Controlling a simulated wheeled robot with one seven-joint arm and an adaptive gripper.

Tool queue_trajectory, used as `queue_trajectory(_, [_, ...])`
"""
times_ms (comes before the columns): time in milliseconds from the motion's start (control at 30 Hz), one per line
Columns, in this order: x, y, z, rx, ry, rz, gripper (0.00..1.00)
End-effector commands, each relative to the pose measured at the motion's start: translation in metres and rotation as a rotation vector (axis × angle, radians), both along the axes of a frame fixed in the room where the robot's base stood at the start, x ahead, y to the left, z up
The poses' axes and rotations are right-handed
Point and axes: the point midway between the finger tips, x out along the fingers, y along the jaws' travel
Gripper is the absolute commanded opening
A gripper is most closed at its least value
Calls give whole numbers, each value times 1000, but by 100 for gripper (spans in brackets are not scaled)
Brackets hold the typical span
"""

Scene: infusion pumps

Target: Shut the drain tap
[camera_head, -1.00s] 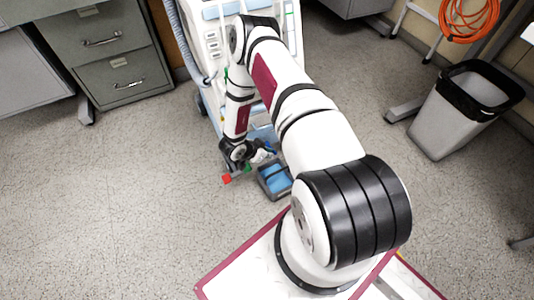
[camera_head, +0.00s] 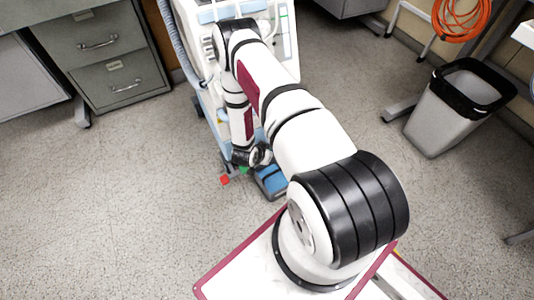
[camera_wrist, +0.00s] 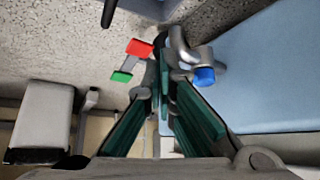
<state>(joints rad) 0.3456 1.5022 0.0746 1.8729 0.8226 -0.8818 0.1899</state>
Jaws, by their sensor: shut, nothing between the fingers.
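The tap shows in the wrist view as a grey metal fitting (camera_wrist: 180,50) with a blue-capped end (camera_wrist: 204,76). Left of it are a red block (camera_wrist: 139,48) and a green block (camera_wrist: 122,76), joined by a thin grey bar. My gripper (camera_wrist: 164,72) has its green-lined fingers closed together and empty, with the tips close beside the fitting's left side. I cannot tell whether they touch it. In the head view the red block (camera_head: 224,180) shows low on the machine (camera_head: 272,22); my arm hides the tap there.
A dark tray with a blue inside (camera_head: 272,178) sits low in front of the machine. A grey drawer cabinet (camera_head: 105,60) stands left and a waste bin (camera_head: 445,118) right. A corrugated hose (camera_head: 180,40) hangs at the machine's left side. The floor between is clear.

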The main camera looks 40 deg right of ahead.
Motion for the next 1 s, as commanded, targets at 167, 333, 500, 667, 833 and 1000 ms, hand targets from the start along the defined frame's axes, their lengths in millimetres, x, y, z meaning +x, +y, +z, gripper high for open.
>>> queue_trajectory(167, [-3,-7,1,-1,3,117,0])
queue_trajectory(333, [-5,-14,1,0,2,215,0])
queue_trajectory(500, [-5,-20,0,0,1,310,0])
queue_trajectory(667, [-5,-25,0,1,0,396,0])
queue_trajectory(833, [-5,-31,0,1,1,487,0])
queue_trajectory(1000, [-4,-37,0,0,0,576,0])
